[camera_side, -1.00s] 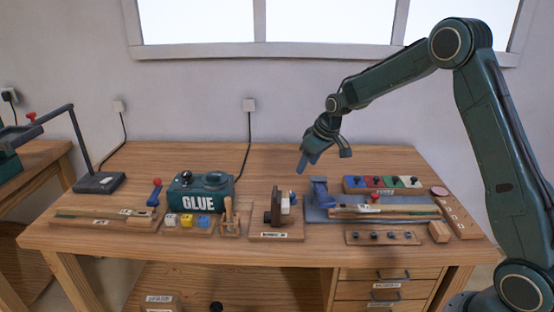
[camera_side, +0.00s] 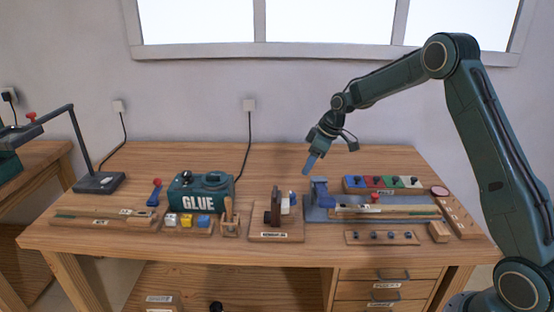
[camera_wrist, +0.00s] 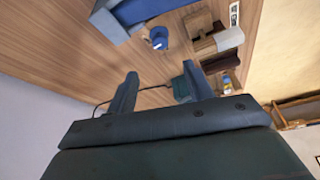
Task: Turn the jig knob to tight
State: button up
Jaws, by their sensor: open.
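A blue knob with a white mark (camera_wrist: 158,38) stands on the wood in the wrist view, between a blue fixture (camera_wrist: 115,18) and a wooden stand (camera_wrist: 218,44). It seems to be the small blue thing behind the stand's white block (camera_side: 292,197) in the side view, mostly hidden there. I cannot read its setting. The blue clamp (camera_side: 320,190) sits on the blue jig base (camera_side: 318,214). My gripper (camera_side: 311,164) is in the air above the bench, behind the clamp. Its two fingers are apart and empty in the wrist view (camera_wrist: 160,88), away from the knob.
A green GLUE machine (camera_side: 200,190) stands left of the wooden stand (camera_side: 275,236). A row of coloured blocks (camera_side: 383,184) lies behind the jig. A wooden strip with several dark knobs (camera_side: 383,238) lies in front. The back of the bench (camera_side: 270,160) is clear.

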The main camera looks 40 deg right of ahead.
aim_at(292, 194)
jog(key=x, duration=1.2)
jog(key=shift+a+f, duration=0.1)
jog(key=shift+f, duration=0.15)
jog(key=c, duration=1)
